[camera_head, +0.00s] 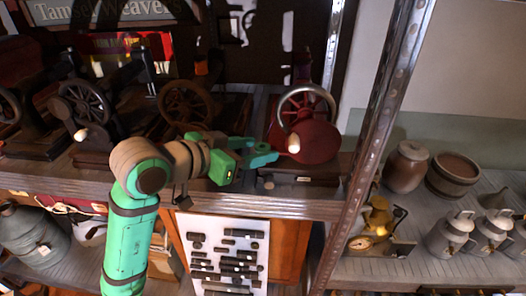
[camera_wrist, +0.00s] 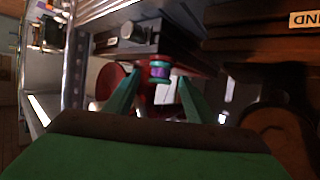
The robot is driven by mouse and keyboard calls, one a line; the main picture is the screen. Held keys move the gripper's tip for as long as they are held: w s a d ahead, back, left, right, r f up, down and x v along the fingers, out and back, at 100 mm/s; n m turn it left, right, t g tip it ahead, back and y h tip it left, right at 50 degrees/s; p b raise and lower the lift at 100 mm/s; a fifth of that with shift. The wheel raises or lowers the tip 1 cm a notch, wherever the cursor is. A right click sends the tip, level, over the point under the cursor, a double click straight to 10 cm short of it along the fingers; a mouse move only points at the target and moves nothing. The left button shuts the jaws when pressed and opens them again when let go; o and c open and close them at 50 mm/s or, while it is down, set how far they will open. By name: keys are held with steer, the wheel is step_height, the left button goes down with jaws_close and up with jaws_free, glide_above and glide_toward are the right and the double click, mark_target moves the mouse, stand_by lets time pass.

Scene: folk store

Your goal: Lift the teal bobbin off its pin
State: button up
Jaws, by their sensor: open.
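The teal bobbin (camera_wrist: 160,72), with teal ends and a purple middle, shows in the wrist view just beyond my fingertips. It stands out against the red sewing machine (camera_wrist: 110,80). My gripper (camera_wrist: 155,98) is open, with one green finger on each side of the line to the bobbin; the fingers do not appear to touch it. In the head view my gripper (camera_head: 272,151) reaches to the left side of the red machine (camera_head: 315,142) on the upper shelf. I cannot make out the bobbin there, and its pin is not clear in either view.
Other dark old machines with wheels (camera_head: 85,105) stand to the left on the same shelf. A metal shelf post (camera_head: 378,110) rises right of the red machine. Pots (camera_head: 405,168) and oil cans stand on the right shelf. A board of dark parts (camera_head: 222,255) hangs below.

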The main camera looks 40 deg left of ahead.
steer(key=shift+w, duration=0.1)
steer(key=c, duration=0.5)
steer(key=shift+s, duration=0.2)
steer(key=c, duration=0.6)
steer(key=shift+r, duration=0.5)
steer(key=s+d+r, duration=0.1)
steer(key=s+r, duration=0.3)
steer(key=s+d+r, duration=0.2)
steer(key=s+r, duration=0.2)
steer(key=s+d+r, duration=0.2)
steer(key=s+r, duration=0.2)
steer(key=s, duration=0.1)
steer(key=shift+d, duration=0.1)
